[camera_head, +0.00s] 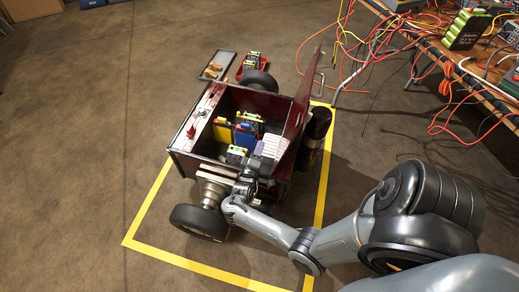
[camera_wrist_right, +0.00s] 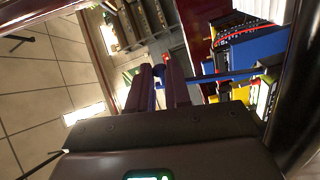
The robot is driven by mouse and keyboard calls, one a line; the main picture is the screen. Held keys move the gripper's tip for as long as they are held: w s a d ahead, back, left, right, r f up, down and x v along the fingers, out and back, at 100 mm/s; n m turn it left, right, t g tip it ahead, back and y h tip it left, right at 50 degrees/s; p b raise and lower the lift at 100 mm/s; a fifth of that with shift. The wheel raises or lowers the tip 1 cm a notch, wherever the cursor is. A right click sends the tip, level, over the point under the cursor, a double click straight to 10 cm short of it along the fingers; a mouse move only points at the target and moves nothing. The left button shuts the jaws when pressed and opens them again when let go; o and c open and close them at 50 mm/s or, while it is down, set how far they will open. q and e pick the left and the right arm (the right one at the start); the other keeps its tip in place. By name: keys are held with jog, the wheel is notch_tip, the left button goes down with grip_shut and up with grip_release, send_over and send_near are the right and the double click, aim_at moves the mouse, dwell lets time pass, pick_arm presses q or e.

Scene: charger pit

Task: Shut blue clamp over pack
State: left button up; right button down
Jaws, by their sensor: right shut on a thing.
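The blue clamp (camera_head: 246,137) is inside the open dark red cart, beside a yellow panel (camera_head: 222,131). In the right wrist view a blue bar (camera_wrist_right: 225,76) of the clamp runs from a blue plate toward my fingertips. My right gripper (camera_head: 263,160) reaches over the cart's near wall. Its fingers (camera_wrist_right: 160,78) are shut on a dark blue knob at the bar's end. A pack (camera_head: 237,154) with green and yellow parts sits near the gripper; another (camera_head: 249,118) sits farther back. Whether the clamp touches a pack is hidden. My left gripper is not in view.
The cart's red lid panel (camera_head: 299,112) stands upright on the right. Wheels (camera_head: 199,221) stick out near and far. Yellow floor tape (camera_head: 190,263) surrounds the cart. A bench (camera_head: 470,70) with tangled orange cables is at the right. A grey tray (camera_head: 217,66) lies behind.

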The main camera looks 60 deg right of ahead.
jog(key=w+a+n, duration=0.1)
jog(key=w+n, duration=0.5)
jog(key=w, duration=0.1)
jog(key=shift+w+r+n+p, duration=0.25)
jog(key=shift+n+p, duration=0.15)
jog(key=shift+a, duration=0.1)
dwell(0.3)
